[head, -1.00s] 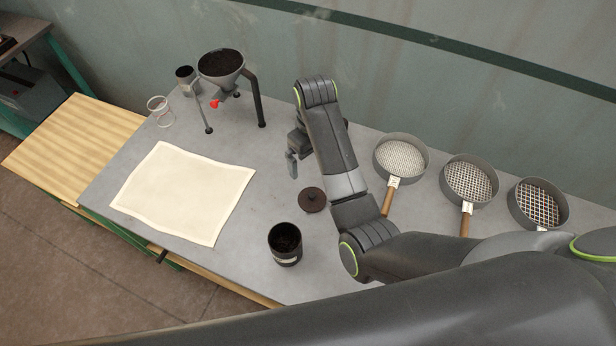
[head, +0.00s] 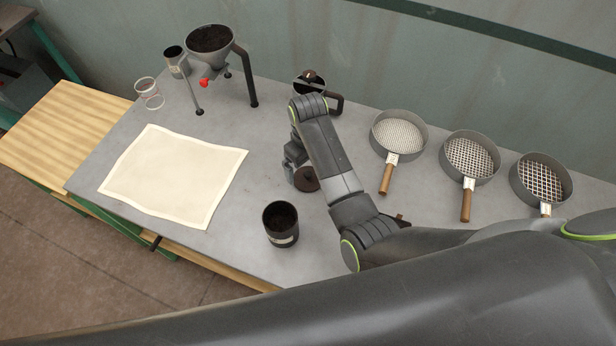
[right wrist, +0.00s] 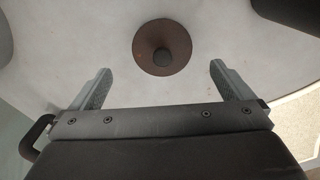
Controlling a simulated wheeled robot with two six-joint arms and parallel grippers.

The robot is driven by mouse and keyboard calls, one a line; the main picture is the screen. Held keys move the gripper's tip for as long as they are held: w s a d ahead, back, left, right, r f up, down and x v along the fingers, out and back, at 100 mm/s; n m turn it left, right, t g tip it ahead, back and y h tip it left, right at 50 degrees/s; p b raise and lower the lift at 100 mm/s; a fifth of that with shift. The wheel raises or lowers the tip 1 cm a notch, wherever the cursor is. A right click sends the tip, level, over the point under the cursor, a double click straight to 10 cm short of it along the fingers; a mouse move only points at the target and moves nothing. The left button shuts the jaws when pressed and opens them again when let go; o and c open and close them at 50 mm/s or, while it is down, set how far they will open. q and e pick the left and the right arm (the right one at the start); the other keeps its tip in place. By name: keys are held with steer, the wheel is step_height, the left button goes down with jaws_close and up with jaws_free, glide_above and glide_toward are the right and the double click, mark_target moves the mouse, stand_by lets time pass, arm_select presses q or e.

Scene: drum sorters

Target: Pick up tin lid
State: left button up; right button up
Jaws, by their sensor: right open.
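The tin lid is a dark brown round disc (head: 307,181) with a knob. It lies flat on the grey table, partly hidden behind my right arm in the head view. In the right wrist view the whole lid (right wrist: 147,50) shows, its dark knob near its middle. My right gripper (right wrist: 160,72) is open and empty, with the lid between the lines of its two fingers and apart from both. In the head view the gripper is mostly hidden by the arm. An open black tin (head: 283,238) with a pale label stands in front of the lid. My left gripper is not in view.
A cream sheet (head: 172,178) lies to the left. A funnel on a stand (head: 212,58), a glass jar (head: 149,93) and a small can (head: 175,62) stand at the back left. A dark handled pot (head: 309,83) is behind my arm. Sieves (head: 398,138) line the right.

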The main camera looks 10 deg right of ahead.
mark_target(308, 174)
steer(key=shift+s+f+p, duration=0.15)
steer(key=shift+f+p, duration=0.1)
steer(key=shift+f, duration=1.05)
steer(key=shift+s+f+p, duration=0.15)
steer(key=shift+f+p, duration=0.05)
steer(key=shift+f, duration=1.05)
steer(key=c, duration=1)
